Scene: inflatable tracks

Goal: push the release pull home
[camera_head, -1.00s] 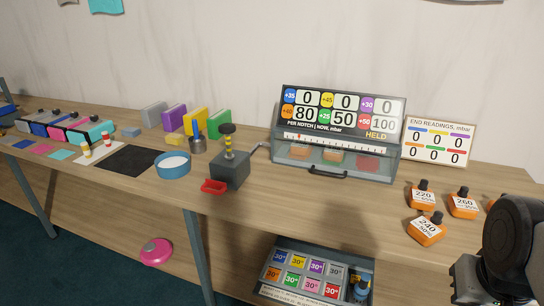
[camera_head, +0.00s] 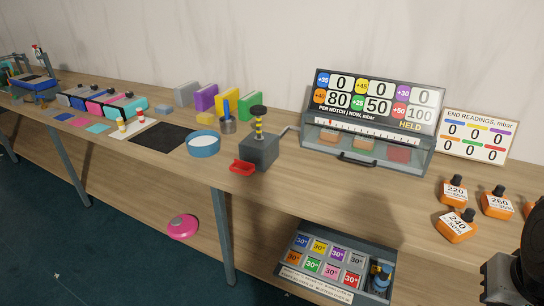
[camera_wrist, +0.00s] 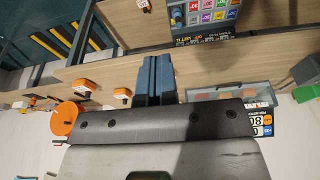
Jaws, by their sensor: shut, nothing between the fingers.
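A red pull (camera_head: 242,168), which I take for the release pull, sticks out from the front foot of a dark grey box (camera_head: 259,151). The box stands near the bench's front edge and has a yellow-and-black striped plunger (camera_head: 259,124) with a black knob on top. A gap between the pull and the box cannot be judged at this size. My gripper (camera_wrist: 158,60) shows in the wrist view as blue fingers pressed together, with nothing between them. It is away from the pull, which I cannot make out in that view. The head view does not show the fingers.
A display case (camera_head: 366,124) reading HELD stands right of the box, with orange weights (camera_head: 456,226) farther right. A blue bowl (camera_head: 204,146) and a dark mat (camera_head: 158,138) lie left. Below the bench is a tray of coloured tiles (camera_head: 336,261). Bare bench lies in front of the case.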

